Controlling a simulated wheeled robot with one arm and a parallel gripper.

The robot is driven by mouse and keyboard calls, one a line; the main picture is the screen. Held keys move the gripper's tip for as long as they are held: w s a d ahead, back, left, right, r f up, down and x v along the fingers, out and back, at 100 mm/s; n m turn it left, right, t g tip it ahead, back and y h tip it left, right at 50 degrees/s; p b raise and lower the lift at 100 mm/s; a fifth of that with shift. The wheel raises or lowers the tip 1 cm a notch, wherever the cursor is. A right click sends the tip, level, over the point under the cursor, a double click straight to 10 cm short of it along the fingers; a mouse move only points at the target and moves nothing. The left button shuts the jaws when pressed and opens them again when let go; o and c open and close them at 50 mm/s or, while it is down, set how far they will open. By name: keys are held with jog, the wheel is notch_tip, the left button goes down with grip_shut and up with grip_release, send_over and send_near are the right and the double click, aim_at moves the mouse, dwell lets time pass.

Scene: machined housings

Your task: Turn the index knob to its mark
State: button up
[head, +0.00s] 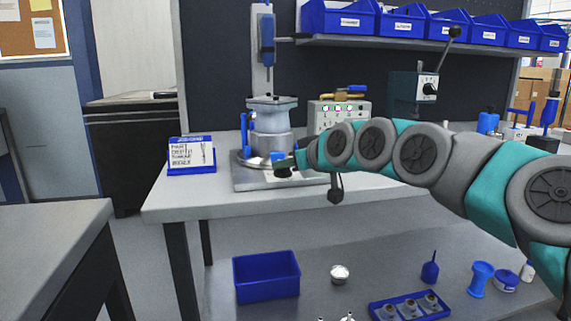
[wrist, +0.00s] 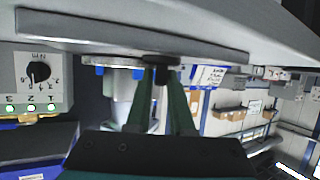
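The index knob (wrist: 160,62) is a small dark knob by the fixture's base plate (wrist: 130,30). In the wrist view it sits at the tips of my gripper (wrist: 161,78), whose two green fingers close in on both sides of it. In the head view my gripper (head: 284,166) is at the front of the base plate (head: 256,184) and covers most of the knob. The knob's mark cannot be made out. The grey machined housing (head: 271,117) stands upright on the fixture behind my gripper.
A control box (head: 338,115) with green lights and a dial (wrist: 39,72) stands right of the fixture. A blue-framed sign (head: 191,155) stands to the left. A lever press (head: 415,88) is behind my arm. A blue bin (head: 266,277) and small parts lie on the lower shelf.

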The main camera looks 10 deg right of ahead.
grip_shut()
